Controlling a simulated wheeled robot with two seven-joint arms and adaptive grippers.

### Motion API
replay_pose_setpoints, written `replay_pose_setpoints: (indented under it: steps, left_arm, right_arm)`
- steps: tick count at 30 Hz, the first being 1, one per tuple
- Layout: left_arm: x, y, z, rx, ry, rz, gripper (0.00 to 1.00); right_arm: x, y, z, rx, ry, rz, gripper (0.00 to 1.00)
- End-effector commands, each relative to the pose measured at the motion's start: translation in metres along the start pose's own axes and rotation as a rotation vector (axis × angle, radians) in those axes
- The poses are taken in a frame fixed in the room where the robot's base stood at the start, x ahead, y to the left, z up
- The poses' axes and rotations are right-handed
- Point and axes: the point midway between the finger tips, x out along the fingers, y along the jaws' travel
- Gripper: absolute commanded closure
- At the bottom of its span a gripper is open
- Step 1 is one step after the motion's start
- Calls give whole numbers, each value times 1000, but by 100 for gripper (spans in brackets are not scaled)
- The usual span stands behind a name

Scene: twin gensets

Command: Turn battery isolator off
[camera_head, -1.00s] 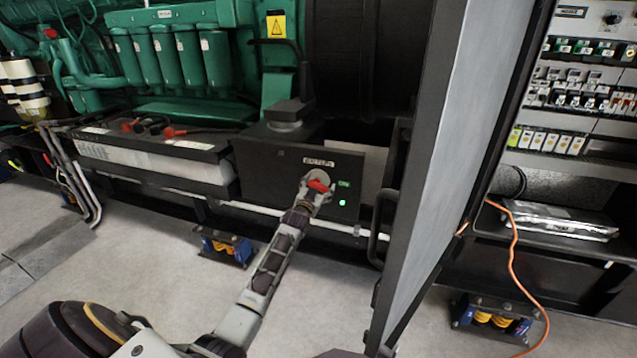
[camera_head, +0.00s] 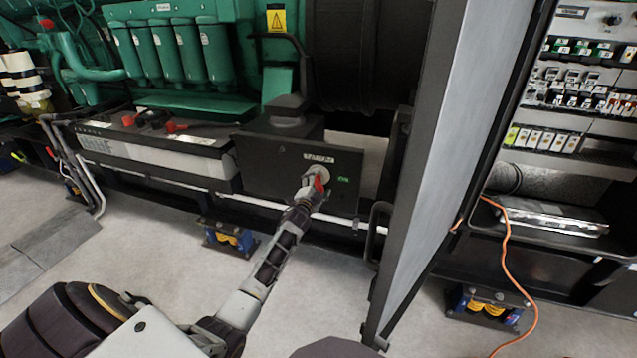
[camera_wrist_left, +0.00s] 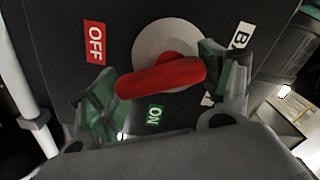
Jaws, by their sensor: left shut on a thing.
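The battery isolator's red handle (camera_head: 319,184) sits on a round grey base on the front of a dark box (camera_head: 265,175) below the green engine. In the left wrist view the red handle (camera_wrist_left: 160,77) lies slantwise, one end toward the gap between the red OFF label (camera_wrist_left: 95,42) and the green ON label (camera_wrist_left: 155,116). My left gripper (camera_head: 312,190) is at the handle. In the wrist view its green-padded fingers (camera_wrist_left: 163,88) are at either end of the handle, shut on it. The right finger partly hides a white label (camera_wrist_left: 243,36). My right gripper is out of view.
An open grey panel door (camera_head: 425,170) stands just right of the isolator box. Beyond it is an electrical cabinet (camera_head: 575,100) with an orange cable (camera_head: 507,260) hanging down. A battery (camera_head: 155,155) lies left of the box. The floor in front is mostly clear.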

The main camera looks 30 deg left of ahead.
Motion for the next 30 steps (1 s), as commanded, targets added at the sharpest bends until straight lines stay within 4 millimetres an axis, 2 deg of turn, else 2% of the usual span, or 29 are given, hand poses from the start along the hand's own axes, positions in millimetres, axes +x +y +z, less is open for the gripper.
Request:
replay_pose_setpoints:
  steps: [9,15,30]
  left_arm:
    - [0,2,5,290,0,2,45]
    - [0,2,7,423,0,1,45]
    - [0,2,8,528,-1,2,45]
  right_arm:
    - [2,0,0,1,5,-2,60]
    - [7,0,1,3,10,-6,60]
    - [10,-1,2,5,18,-10,60]
